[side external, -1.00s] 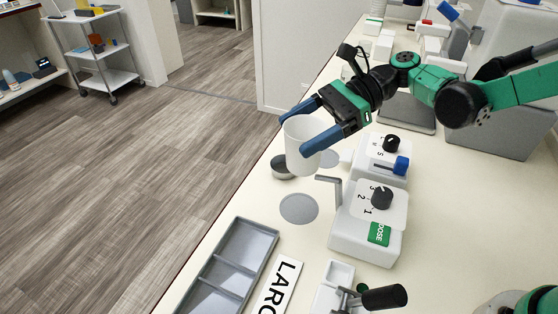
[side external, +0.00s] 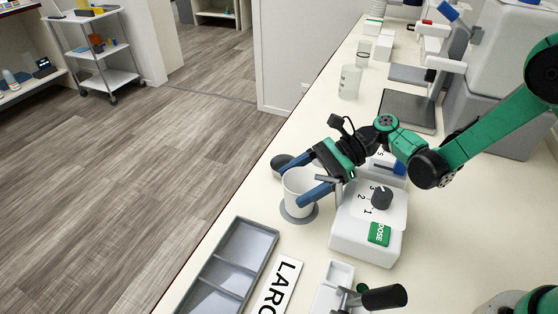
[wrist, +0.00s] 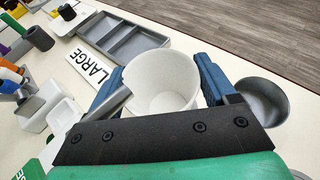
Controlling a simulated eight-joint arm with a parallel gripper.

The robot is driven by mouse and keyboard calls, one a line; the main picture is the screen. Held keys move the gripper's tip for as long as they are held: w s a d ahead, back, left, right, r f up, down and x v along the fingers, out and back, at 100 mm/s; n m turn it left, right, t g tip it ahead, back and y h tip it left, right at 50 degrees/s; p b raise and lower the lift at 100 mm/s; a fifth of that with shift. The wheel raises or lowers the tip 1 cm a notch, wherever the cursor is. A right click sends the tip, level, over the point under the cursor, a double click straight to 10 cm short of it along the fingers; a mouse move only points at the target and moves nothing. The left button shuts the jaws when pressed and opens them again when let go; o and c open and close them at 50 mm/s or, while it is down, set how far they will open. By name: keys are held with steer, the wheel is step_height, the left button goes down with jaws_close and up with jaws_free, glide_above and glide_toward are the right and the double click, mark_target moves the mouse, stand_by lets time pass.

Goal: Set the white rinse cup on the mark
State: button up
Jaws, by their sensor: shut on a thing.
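The white rinse cup (side external: 298,187) is upright between the blue fingers of my gripper (side external: 316,182), which is shut on it. The cup is over the round grey mark (side external: 297,214) on the counter, whose rim shows around the cup's base. I cannot tell whether the cup touches the mark or is just above it. In the wrist view the cup (wrist: 162,82) looks empty, with my gripper's fingers (wrist: 163,85) on both sides of it.
A white dosing machine (side external: 362,220) with a dark knob and spout stands close right of the cup. A grey divided tray (side external: 240,262) and a LARGE sign (side external: 280,285) lie in front. A dark round dish (wrist: 262,100) is beside a finger. A clear beaker (side external: 349,82) stands farther back.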

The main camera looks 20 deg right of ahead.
steer(key=shift+f, duration=0.15)
steer(key=o, duration=1.1)
steer(key=v, duration=1.1)
steer(key=s+d+r+n+t+h, duration=0.5)
steer(key=n+h, duration=0.8)
steer(key=n, duration=0.5)
steer(key=s+d+t, duration=0.1)
steer(key=s+t, duration=0.1)
steer(key=s, duration=0.1)
steer(key=shift+d+r+h, duration=0.2)
steer(key=shift+r+h, duration=0.05)
steer(key=shift+h, duration=0.05)
